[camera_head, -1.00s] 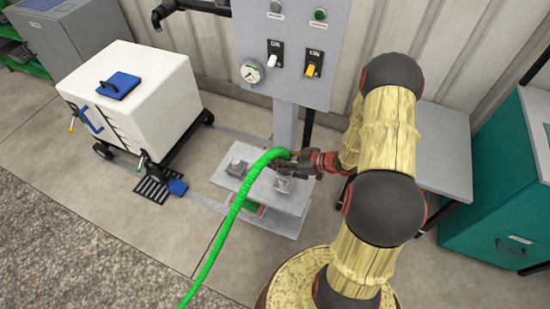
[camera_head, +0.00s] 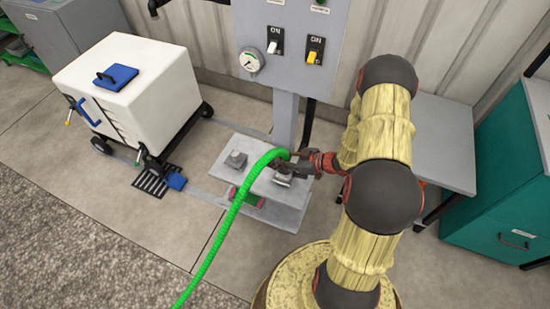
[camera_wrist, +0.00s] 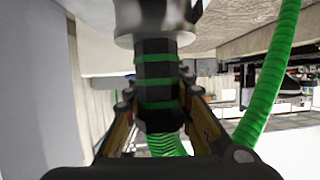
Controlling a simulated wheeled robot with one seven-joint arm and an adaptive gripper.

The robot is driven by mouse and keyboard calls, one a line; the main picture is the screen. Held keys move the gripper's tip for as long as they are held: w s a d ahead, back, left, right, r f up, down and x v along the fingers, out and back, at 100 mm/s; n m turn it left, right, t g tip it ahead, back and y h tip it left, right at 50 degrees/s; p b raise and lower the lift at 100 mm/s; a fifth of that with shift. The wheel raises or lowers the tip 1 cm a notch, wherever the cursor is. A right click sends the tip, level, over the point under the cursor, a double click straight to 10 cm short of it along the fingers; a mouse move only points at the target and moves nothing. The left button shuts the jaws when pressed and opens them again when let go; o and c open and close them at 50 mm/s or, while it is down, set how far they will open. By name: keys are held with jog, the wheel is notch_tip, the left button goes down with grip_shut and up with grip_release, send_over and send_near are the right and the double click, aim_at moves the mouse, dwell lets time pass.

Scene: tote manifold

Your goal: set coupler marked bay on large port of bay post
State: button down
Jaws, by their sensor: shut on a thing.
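My gripper (camera_wrist: 157,115) is shut on a dark coupler with green bands (camera_wrist: 155,72). A green hose (camera_head: 222,240) runs from it and arcs down to the front. In the wrist view, the coupler's far end meets a shiny metal fitting (camera_wrist: 158,18); I cannot tell if it is seated or only touching. In the head view, my gripper (camera_head: 288,165) is over the right-hand port (camera_head: 283,180) on the grey plinth, and it hides most of the coupler. Another port (camera_head: 236,159) stands on the plinth's left. No marking on the coupler is readable.
A grey post (camera_head: 285,115) rises behind the plinth (camera_head: 260,188) and carries a panel (camera_head: 290,25) with a gauge and two switches. A white wheeled cart (camera_head: 130,85) stands left, a grey table (camera_head: 445,145) and teal cabinet (camera_head: 495,215) right.

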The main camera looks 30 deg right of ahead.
jog(key=c, duration=1.5)
grip_release()
jog(key=shift+o, duration=0.2)
jog(key=shift+f, duration=0.1)
jog(key=v, duration=1.2)
jog(key=shift+a, duration=0.1)
jog(key=shift+s, duration=0.1)
